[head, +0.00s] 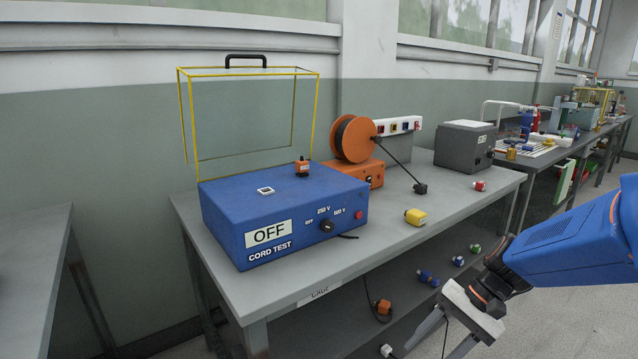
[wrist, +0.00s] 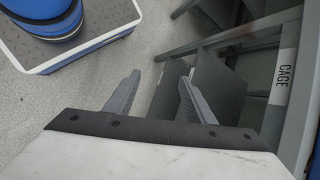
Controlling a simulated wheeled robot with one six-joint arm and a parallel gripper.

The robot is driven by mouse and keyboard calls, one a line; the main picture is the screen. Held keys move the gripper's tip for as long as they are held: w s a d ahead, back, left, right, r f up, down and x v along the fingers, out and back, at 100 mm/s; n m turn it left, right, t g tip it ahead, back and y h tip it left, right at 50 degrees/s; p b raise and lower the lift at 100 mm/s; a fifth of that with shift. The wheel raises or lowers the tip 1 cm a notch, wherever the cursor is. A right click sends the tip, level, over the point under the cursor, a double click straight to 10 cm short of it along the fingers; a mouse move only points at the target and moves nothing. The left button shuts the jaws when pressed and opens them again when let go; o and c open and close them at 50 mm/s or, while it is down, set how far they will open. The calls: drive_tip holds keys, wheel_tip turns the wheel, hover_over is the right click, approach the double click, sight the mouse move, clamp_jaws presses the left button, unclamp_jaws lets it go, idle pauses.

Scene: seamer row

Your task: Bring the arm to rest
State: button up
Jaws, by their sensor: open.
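My gripper (head: 436,350) shows at the lower right of the head view, pointing down in front of the bench, with its fingertips near or past the bottom edge. In the wrist view my gripper (wrist: 159,80) has its two grey fingers spread apart, with nothing between them. Floor and the dark underside of the bench show beyond the fingers. My blue arm comes in from the right of the head view, apart from the bench top.
The grey bench (head: 300,280) carries a blue cord test box (head: 270,215) reading OFF, under a raised yellow-framed cage (head: 187,110). An orange reel (head: 354,139), yellow plug (head: 415,217) and grey box (head: 463,146) stand rightward. Several plugs lie on the lower shelf.

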drive_tip(key=s+d+r+n+t+h, duration=0.5)
drive_tip(key=s+r+n+t+h, duration=0.1)
drive_tip(key=s, duration=0.4)
drive_tip(key=shift+s+d+r+n+h, duration=0.25)
drive_tip(key=shift+d+r+n+h, duration=0.2)
drive_tip(key=shift+r, duration=0.35)
drive_tip(key=shift+a, duration=0.1)
drive_tip(key=shift+c, duration=0.5)
